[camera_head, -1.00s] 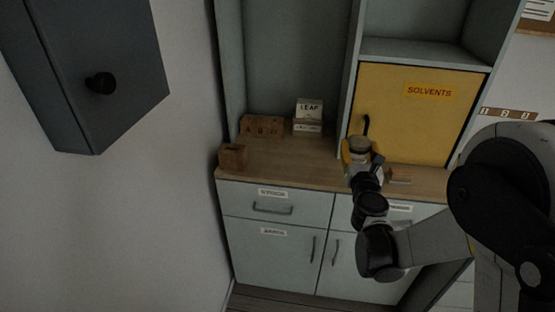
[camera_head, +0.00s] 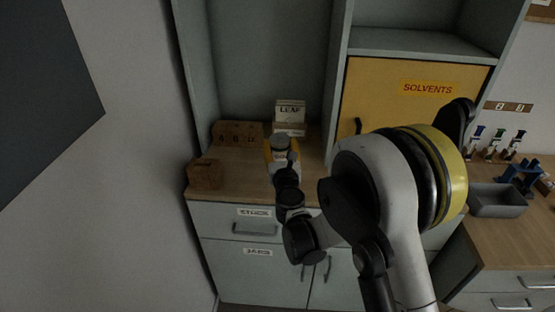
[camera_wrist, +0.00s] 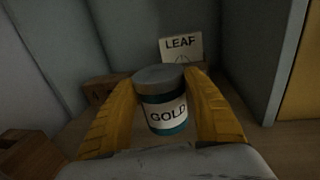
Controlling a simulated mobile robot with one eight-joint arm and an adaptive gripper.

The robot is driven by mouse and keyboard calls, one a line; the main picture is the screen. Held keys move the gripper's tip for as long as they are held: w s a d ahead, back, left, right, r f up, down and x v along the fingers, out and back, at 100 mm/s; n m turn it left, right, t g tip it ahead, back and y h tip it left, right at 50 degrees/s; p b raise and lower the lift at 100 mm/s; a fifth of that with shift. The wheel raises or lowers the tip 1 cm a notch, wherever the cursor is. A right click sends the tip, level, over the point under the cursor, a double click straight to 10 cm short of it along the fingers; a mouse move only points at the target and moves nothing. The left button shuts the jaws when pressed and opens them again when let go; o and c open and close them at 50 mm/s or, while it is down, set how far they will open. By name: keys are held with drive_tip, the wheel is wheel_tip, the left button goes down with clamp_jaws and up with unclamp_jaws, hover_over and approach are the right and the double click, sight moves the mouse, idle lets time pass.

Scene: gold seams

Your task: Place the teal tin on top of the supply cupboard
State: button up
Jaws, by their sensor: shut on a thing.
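My gripper (camera_wrist: 162,100) is shut on the teal tin (camera_wrist: 168,125), with one yellow finger on each side. The tin has a grey lid and a white GOLD label, and stands upright between the fingers. In the head view, the tin's pale lid (camera_head: 280,142) shows above my gripper (camera_head: 281,156), over the wooden top (camera_head: 235,186) of a grey-blue cupboard with drawers and doors. I cannot tell whether the tin touches that wood. No label reading supply cupboard is legible.
A white LEAF box (camera_head: 290,112) stands behind the tin. Wooden blocks (camera_head: 238,134) and a wooden box (camera_head: 205,174) are at the left. A yellow SOLVENTS door (camera_head: 400,95) is at the right. A dark wall cabinet (camera_head: 40,90) hangs at far left. A grey tray (camera_head: 497,200) lies far right.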

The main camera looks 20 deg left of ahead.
sight(280, 155)
drive_tip(key=shift+f+b, duration=0.6)
drive_tip(key=shift+f, duration=1.4)
drive_tip(key=shift+f, duration=0.2)
drive_tip(key=o, duration=1.3)
drive_tip(key=shift+o, duration=0.2)
drive_tip(key=shift+r, duration=0.1)
